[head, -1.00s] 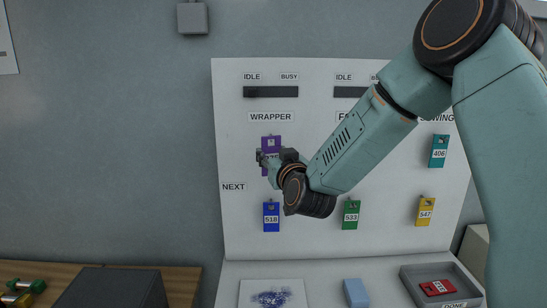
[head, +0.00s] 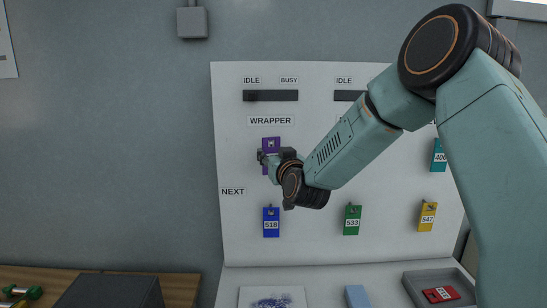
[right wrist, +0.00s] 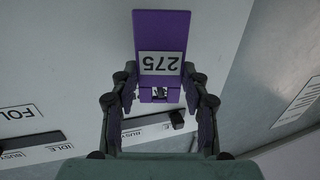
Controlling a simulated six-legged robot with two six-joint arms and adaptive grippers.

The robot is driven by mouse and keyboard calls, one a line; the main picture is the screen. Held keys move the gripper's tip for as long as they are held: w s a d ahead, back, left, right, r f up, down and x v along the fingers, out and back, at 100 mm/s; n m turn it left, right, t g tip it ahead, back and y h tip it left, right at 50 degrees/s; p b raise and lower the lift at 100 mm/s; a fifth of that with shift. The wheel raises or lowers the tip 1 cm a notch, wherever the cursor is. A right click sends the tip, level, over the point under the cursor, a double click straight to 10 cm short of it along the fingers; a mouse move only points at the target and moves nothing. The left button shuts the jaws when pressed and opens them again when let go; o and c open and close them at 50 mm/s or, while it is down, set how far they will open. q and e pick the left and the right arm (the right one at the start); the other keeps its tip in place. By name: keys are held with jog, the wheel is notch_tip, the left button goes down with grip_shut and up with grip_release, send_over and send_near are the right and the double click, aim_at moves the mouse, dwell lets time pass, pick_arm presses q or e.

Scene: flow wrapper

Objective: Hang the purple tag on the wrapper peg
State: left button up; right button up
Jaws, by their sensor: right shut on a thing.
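The purple tag (head: 271,144), numbered 275, is upright against the white board, just below the WRAPPER label (head: 271,120). It also shows upside down in the right wrist view (right wrist: 163,30). My right gripper (head: 268,158) is shut on the purple tag, with a finger at each side of it (right wrist: 160,100). A small metallic piece shows at the tag's hole in the right wrist view. The wrapper peg is not clearly visible, so I cannot tell whether the tag hangs on it. My left gripper is not in view.
A blue tag (head: 271,223), a green tag (head: 352,220), a yellow tag (head: 427,216) and a teal tag (head: 439,156) hang on the board (head: 240,240). Below are a grey tray (head: 415,287) with a red tag (head: 440,295), and a light blue block (head: 358,297).

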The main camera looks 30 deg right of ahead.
jog(key=shift+w+d+r, duration=0.15)
jog(key=shift+w+r, duration=0.05)
jog(key=shift+w, duration=0.2)
jog(key=shift+w+d+f+b, duration=0.35)
jog(key=shift+w+f+b, duration=0.15)
jog(key=shift+f, duration=0.05)
jog(key=o, duration=1.2)
jog(key=shift+s, duration=0.2)
jog(key=v, duration=1.1)
jog(key=shift+s+a+r, duration=0.1)
jog(key=shift+s+a, duration=0.15)
jog(key=shift+s, duration=0.1)
